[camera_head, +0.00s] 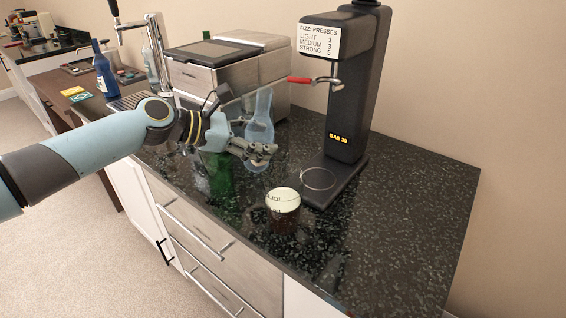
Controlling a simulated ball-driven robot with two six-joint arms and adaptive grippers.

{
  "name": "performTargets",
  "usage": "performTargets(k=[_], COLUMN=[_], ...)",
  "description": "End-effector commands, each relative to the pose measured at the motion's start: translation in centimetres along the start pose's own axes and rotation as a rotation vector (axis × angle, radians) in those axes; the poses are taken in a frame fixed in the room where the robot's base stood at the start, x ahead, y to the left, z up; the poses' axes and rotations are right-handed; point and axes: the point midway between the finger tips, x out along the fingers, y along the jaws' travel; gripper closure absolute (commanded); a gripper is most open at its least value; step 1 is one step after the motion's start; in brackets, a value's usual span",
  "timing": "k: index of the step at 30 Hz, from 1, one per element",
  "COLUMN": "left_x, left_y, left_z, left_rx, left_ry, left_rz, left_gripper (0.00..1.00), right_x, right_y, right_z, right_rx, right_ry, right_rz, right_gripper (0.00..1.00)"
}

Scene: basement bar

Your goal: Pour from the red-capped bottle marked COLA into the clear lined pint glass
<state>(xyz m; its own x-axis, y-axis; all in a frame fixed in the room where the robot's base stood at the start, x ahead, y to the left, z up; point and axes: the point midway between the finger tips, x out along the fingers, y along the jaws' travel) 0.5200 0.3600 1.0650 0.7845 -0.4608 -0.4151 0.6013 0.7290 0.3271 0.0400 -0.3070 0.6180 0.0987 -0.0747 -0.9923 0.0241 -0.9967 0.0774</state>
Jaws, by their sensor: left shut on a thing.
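My left gripper (262,155) is over the middle of the counter and looks shut at the lower part of a clear, bluish bottle (261,112). The bottle is upright or nearly so, and the fingers hide its lower end. I see no red cap or COLA marking on it. A clear pint glass (283,212) stands on the counter below and right of the gripper. It holds a dark drink with pale foam on top, and dark line marks show near its upper part. My right gripper is not in view.
A steel machine (205,75) is behind. The counter's front right (390,235) is clear.

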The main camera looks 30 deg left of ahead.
Motion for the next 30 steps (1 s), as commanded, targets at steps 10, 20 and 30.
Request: performTargets(k=[10, 20, 30], left_x=[0.1, -1.6, -2.3], left_y=[-0.8, 0.5, 1.0], left_z=[0.2, 3.7, 5.2], left_rx=[-0.289, -0.311, -0.309], left_ry=[-0.052, -0.056, -0.055], left_rz=[-0.120, -0.130, -0.130], left_gripper=[1.00, 1.00, 1.00], right_x=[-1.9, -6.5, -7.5], right_y=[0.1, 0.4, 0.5], right_z=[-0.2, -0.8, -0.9], right_rx=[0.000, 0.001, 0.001], right_ry=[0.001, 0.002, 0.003], right_rz=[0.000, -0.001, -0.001], right_gripper=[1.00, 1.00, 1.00])
